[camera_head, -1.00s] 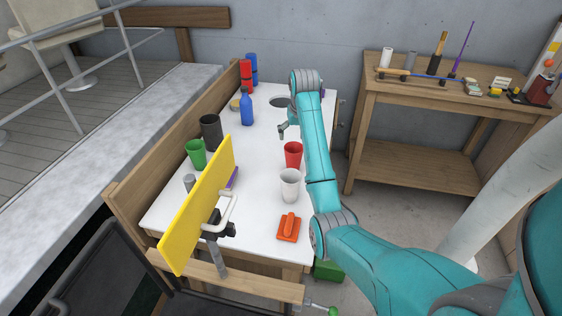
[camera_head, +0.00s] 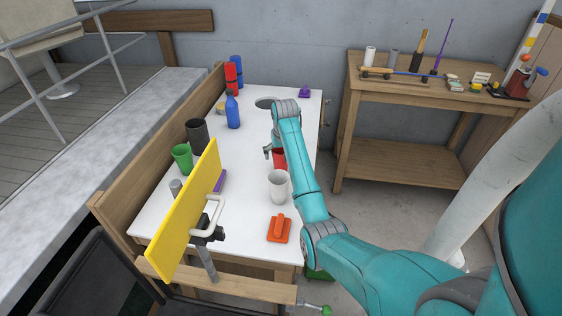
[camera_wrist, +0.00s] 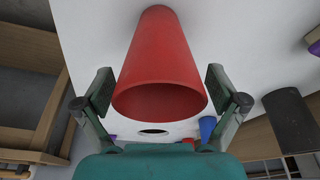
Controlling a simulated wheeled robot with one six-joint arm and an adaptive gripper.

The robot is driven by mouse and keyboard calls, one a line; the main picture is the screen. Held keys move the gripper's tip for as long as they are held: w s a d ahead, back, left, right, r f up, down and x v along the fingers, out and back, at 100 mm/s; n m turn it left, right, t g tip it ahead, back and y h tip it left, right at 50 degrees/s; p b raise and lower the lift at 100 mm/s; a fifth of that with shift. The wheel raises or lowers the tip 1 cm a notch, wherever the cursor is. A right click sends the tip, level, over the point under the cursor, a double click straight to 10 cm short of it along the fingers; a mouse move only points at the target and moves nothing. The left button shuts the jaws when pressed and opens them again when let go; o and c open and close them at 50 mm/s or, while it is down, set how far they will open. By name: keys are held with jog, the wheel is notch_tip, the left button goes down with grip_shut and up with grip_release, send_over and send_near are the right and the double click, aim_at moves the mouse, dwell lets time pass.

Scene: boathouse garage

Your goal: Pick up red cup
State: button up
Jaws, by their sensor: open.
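The red cup (camera_head: 278,159) stands on the white-topped table (camera_head: 245,190), partly hidden behind my arm in the head view. In the wrist view the red cup (camera_wrist: 160,60) is large and centred, its open rim towards my gripper. My gripper (camera_wrist: 166,95) is open, with one finger on each side of the cup and a gap showing at both sides. In the head view my gripper (camera_head: 268,150) is beside the cup, partly hidden by my arm.
A white cup (camera_head: 278,187) stands close in front of the red cup. An orange tool (camera_head: 279,229) lies nearer the front edge. A yellow board (camera_head: 185,215), a green cup (camera_head: 182,158), a dark cup (camera_head: 197,137) and a blue bottle (camera_head: 232,111) are left.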

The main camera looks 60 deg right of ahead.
jog(key=c, duration=1.2)
